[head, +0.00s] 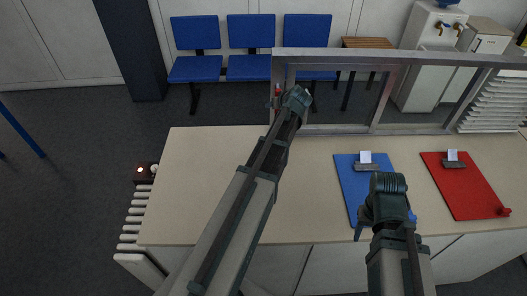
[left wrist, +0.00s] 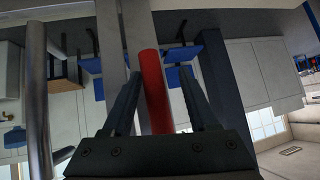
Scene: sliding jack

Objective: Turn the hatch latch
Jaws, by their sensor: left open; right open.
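The red latch handle (head: 277,91) is at the left post of the grey hatch frame (head: 276,72). In the left wrist view the red handle (left wrist: 154,88) stands as a slanted bar between the two fingers of my left gripper (left wrist: 159,92). Those fingers are open, with a gap showing on the right side of the bar. In the head view my left wrist hides most of the fingers. My right gripper (head: 386,215) is open and empty over the lower part of the blue clipboard (head: 350,182).
The counter (head: 195,185) is bare at its left. A red clipboard (head: 463,190) lies at the right. A small box with a lit button (head: 142,171) is at the left edge. Blue chairs (head: 251,32) are beyond the hatch.

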